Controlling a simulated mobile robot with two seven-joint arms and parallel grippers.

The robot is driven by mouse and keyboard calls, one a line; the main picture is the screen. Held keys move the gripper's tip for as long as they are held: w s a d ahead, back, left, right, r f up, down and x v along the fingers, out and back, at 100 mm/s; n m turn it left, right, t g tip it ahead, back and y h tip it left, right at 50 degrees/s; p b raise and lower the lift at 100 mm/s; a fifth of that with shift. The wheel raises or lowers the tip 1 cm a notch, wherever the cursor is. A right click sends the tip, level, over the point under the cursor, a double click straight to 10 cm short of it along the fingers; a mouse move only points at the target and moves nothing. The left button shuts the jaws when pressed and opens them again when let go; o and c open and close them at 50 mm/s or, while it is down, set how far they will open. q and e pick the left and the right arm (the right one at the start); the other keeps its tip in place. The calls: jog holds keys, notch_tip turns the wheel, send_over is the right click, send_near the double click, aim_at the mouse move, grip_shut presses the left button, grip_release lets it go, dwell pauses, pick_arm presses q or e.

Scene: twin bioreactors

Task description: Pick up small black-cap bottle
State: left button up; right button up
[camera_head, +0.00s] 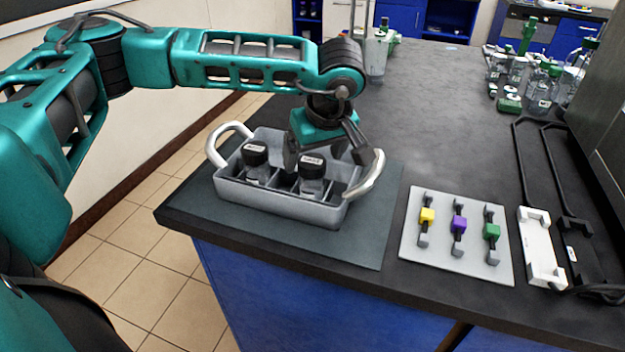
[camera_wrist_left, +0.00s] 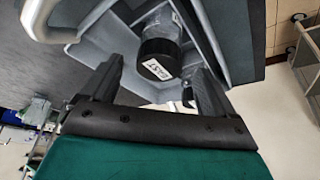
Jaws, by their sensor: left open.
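Two small black-cap bottles stand in the compartments of a grey caddy (camera_head: 285,206). The left bottle (camera_head: 256,154) and the right bottle (camera_head: 312,167) each have a white label with dark lettering on the cap. My left gripper (camera_head: 331,158) is over the caddy, its jaws open and pointing down, close to the right bottle. In the left wrist view one black-cap bottle (camera_wrist_left: 158,58) shows beyond and between the open fingers of my left gripper (camera_wrist_left: 160,74). I see no clear contact. My right gripper is out of view.
The caddy has raised silver handles (camera_head: 367,178) at both ends, the right one close to my fingers. It sits on a dark mat (camera_head: 370,240) near the table edge. A plate with coloured clamps (camera_head: 457,236) lies to the right. Glassware stands farther back.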

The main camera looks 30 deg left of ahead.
pick_arm(q)
jog(key=shift+x, duration=2.95)
jog(key=shift+d, duration=0.15)
jog(key=c, duration=1.2)
notch_tip(320, 180, up, 20)
jog(key=shift+p, duration=0.45)
